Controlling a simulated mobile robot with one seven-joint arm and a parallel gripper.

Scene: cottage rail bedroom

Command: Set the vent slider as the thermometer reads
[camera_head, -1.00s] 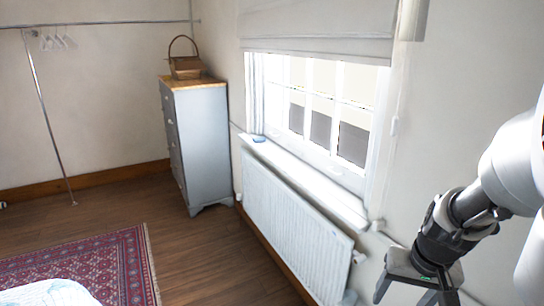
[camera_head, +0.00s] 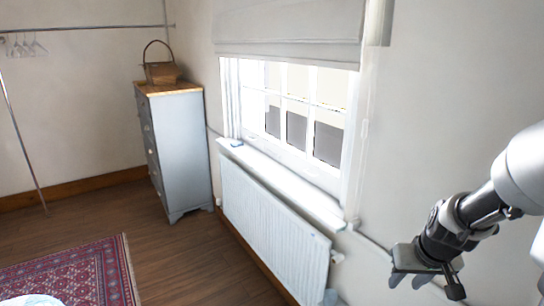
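I cannot make out a thermometer or a vent slider in this view. A small blue object (camera_head: 236,143) lies at the far left end of the white window sill (camera_head: 290,185); it is too small to identify. My gripper (camera_head: 425,286) hangs at the lower right, pointing down with its fingers apart. Nothing shows between the fingers. It is in front of the bare wall, to the right of the radiator, and touches nothing that I can see.
A white radiator (camera_head: 270,225) runs under the window (camera_head: 290,110), which has a raised blind (camera_head: 290,30). A grey chest of drawers (camera_head: 183,150) with a basket (camera_head: 161,72) stands in the corner. A red rug (camera_head: 75,270) lies on the wooden floor at left; floor between is clear.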

